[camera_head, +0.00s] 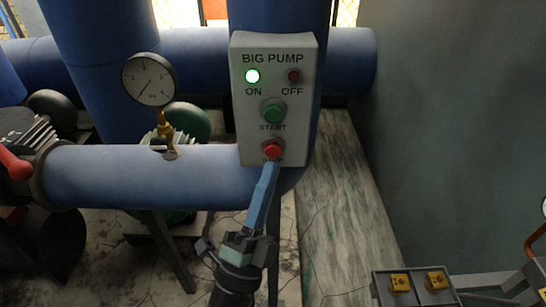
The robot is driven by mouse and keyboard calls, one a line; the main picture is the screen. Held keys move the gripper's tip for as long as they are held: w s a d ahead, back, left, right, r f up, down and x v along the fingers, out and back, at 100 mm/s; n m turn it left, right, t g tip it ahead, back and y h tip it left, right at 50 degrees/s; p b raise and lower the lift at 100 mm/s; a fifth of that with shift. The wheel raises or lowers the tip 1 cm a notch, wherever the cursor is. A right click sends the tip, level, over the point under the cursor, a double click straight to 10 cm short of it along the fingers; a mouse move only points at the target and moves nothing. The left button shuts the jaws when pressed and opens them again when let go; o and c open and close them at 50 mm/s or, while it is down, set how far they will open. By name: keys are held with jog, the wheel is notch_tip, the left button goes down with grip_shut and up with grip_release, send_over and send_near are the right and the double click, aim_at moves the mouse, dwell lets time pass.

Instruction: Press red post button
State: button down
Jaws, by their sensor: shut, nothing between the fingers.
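The red button (272,149) sits at the bottom of a grey control box labelled BIG PUMP (249,121). Its label below is partly hidden by my gripper. My gripper (272,167) is shut and empty, its blue fingers pointing up with the tips at the lower edge of the red button in this view. I cannot tell whether the tips touch it. A green START button (273,111) is above the red one.
A blue horizontal pipe (110,176) with a round pressure gauge (149,80) runs to the left of the box. A red valve handle (14,164) is at the far left. A grey wall (450,110) stands at the right. Yellow blocks (400,283) sit on a grey unit at the lower right.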

jog(key=shift+w, duration=0.65)
jog(key=shift+w+b, duration=0.15)
jog(key=shift+b, duration=0.25)
dwell(1.3)
jog(key=shift+w, duration=0.25)
jog(key=shift+w+b, duration=0.45)
jog(key=shift+b, duration=0.05)
dwell(0.6)
jog(key=shift+s, duration=0.1)
jog(key=shift+s+p, duration=0.4)
jog(key=shift+s, duration=0.4)
jog(key=shift+s, duration=0.1)
